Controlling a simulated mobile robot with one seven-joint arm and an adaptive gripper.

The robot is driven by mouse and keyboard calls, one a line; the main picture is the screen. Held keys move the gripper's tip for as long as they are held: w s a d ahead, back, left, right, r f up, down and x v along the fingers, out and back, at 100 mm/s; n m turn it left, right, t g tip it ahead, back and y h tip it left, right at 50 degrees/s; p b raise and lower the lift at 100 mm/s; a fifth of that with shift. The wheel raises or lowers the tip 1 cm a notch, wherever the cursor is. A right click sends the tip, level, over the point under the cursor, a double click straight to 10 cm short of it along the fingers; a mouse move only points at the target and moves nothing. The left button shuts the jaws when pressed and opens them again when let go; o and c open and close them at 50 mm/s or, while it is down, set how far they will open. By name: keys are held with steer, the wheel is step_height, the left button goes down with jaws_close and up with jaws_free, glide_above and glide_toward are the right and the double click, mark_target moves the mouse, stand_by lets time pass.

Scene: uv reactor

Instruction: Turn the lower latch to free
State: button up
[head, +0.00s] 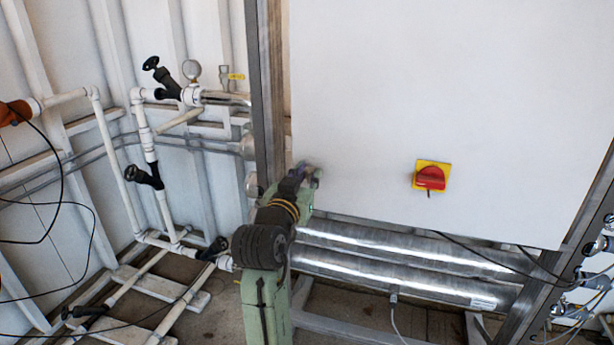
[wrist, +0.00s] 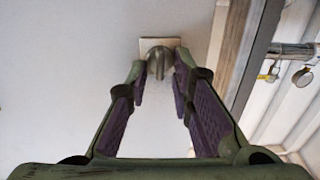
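The latch (wrist: 158,62) is a small grey-metal knob on a square pale plate, fixed to the white cabinet door, in the top middle of the wrist view. My gripper (wrist: 160,76) has its two green fingers with purple pads spread apart, with the tips on either side of the knob. A narrow gap seems to show beside the knob; contact is hard to tell. In the head view my gripper (head: 308,174) is at the lower left of the white door (head: 400,100), beside the metal frame post. It hides the latch there.
A red and yellow rotary switch (head: 430,177) sits on the door to the right. Shiny steel tubes (head: 400,254) run below the door. A metal post (head: 268,100) borders the door's left side. White pipes with black valves (head: 147,150) stand at left.

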jaws_close()
stand_by(0.5)
steer(key=m+b, duration=0.2)
steer(key=m, duration=0.1)
steer(key=shift+d+f, duration=0.1)
steer(key=shift+f, duration=0.1)
steer(key=shift+s+d+f+m+b, duration=0.1)
steer(key=shift+d+f+m+b, duration=0.05)
steer(key=shift+m+b, duration=2)
steer(key=shift+d+f+m+b, duration=0.1)
steer(key=shift+m+b, duration=1.4)
steer(key=shift+m, duration=1.35)
steer(key=shift+s+d+f+m+b, duration=0.1)
steer(key=shift+d+f+m+b, duration=0.05)
steer(key=shift+m+b, duration=2)
steer(key=shift+m+p, duration=0.3)
steer(key=shift+m, duration=0.15)
